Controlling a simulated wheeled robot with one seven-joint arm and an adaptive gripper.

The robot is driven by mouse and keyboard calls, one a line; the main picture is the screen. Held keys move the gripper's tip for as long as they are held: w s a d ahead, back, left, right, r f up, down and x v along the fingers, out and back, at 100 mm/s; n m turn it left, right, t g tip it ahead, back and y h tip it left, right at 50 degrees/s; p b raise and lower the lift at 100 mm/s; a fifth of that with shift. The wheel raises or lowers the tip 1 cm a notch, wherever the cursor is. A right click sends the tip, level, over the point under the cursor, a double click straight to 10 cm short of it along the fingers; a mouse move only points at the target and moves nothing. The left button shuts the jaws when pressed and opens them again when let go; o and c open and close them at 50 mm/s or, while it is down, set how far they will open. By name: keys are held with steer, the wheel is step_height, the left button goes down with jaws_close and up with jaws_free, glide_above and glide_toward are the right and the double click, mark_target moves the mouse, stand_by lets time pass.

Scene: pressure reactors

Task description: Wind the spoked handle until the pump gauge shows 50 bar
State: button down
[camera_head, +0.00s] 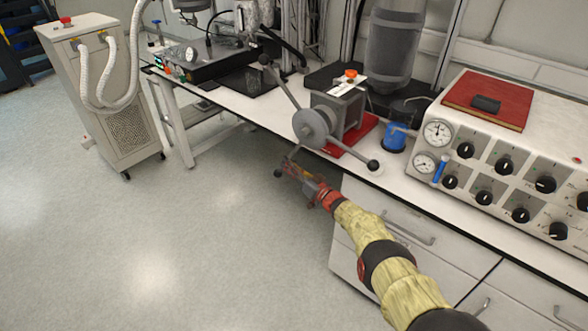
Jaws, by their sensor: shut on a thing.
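The spoked handle (314,124) is grey, with a round hub and dark ball ends on its spokes. It sits on the front of a grey pump block (348,106) on a red base (357,138) at the bench edge. One spoke points up-left, one down-right and one down-left. My gripper (290,171) is shut on the down-left spoke near its ball end, below the bench top. Two round dial gauges, an upper one (438,133) and a lower one (424,163), are on the white panel at right. Their readings are too small to tell, and I cannot tell which is the pump gauge.
A blue-filled container (396,137) stands right of the pump, near a grey cylinder (394,45). The control console (515,150) has several black knobs and a red book (488,98) on top. Drawers (410,228) lie below the bench.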

steer(key=shift+w+a+r, duration=0.3)
steer(key=shift+a, duration=0.15)
steer(key=c, duration=1.8)
jaws_free()
steer(key=shift+f, duration=0.1)
steer(key=shift+c, duration=0.2)
steer(key=shift+d, duration=0.1)
steer(key=v, duration=1.1)
steer(key=shift+s+d+f, duration=0.25)
steer(key=shift+f, duration=0.15)
stand_by(1.9)
